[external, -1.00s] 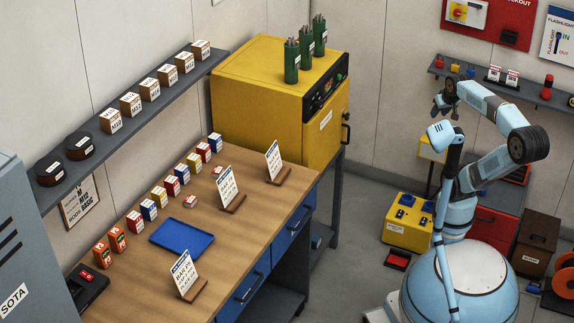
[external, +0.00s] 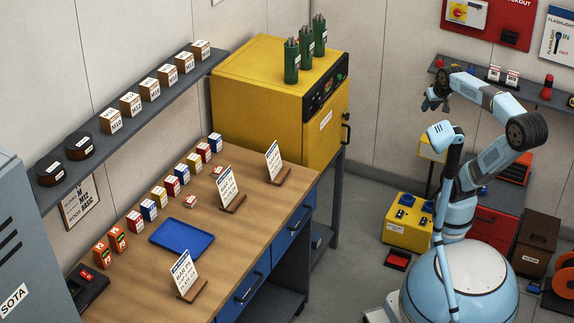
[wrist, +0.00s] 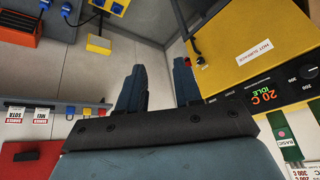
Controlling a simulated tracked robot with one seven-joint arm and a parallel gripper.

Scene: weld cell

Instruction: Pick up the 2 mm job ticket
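Three white cards in brown stands stand upright on the wooden workbench (external: 135,279): a near card (external: 185,272), a middle card (external: 228,187) and a far card (external: 273,160). Their print is too small to tell which is the 2 mm job ticket. My gripper (external: 433,100) is raised at the right, well away from the bench and cards, in front of the back wall. In the wrist view my gripper (wrist: 160,72) has its two fingers spread apart with nothing between them. No card shows in the wrist view.
A yellow oven (external: 270,75) with green canisters (external: 291,62) on top stands between bench and arm; the wrist view shows its panel (wrist: 265,98). A blue tray (external: 182,238) and several small boxes (external: 171,186) are on the bench. A shelf (external: 90,158) runs above.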

